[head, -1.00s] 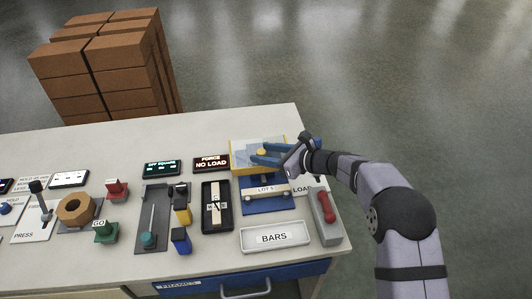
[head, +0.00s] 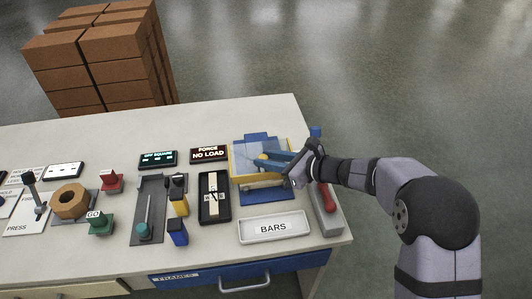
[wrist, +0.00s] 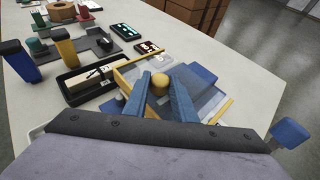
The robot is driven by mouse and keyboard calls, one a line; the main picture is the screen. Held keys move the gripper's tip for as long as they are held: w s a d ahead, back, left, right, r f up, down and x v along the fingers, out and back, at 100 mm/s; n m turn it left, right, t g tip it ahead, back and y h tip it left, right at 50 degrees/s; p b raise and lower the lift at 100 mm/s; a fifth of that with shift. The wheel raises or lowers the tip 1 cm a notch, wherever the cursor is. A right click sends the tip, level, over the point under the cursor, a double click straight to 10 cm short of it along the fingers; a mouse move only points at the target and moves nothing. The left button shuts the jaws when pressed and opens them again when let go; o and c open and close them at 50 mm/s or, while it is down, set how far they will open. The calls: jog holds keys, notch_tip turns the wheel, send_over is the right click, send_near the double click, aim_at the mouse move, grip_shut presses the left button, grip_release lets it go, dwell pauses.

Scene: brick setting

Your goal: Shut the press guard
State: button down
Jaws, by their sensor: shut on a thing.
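The press guard (head: 241,152) is a clear panel with yellow edges and a round yellow knob. It lies over the blue press (head: 270,196) at the right of the bench; how far it is closed I cannot tell. My gripper (head: 264,161) reaches in from the right and is shut on the knob. In the wrist view the knob (wrist: 160,82) sits between the blue fingertips (wrist: 160,90), with the guard's clear panel (wrist: 204,99) around them. A pale bar (head: 262,184) on the press shows just in front of the guard, partly hidden.
A white BARS tray (head: 275,228) stands in front of the press, and a grey block with a red handle (head: 326,196) to its right. A black tray (head: 214,197) and blue and yellow posts stand left. Displays (head: 209,154) stand behind. Floor lies beyond the bench's right edge.

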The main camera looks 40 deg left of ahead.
jog(key=s+d+b, duration=0.1)
jog(key=s+d, duration=0.3)
jog(key=shift+s+d+b, duration=0.1)
jog(key=shift+d+b, duration=0.05)
jog(key=shift+b, duration=0.25)
jog(key=shift+s+f, duration=0.1)
jog(key=shift+f, duration=0.05)
jog(key=c, duration=1.6)
grip_release()
jog(key=shift+d, duration=0.1)
jog(key=shift+o, duration=0.7)
jog(key=shift+s+d, duration=0.1)
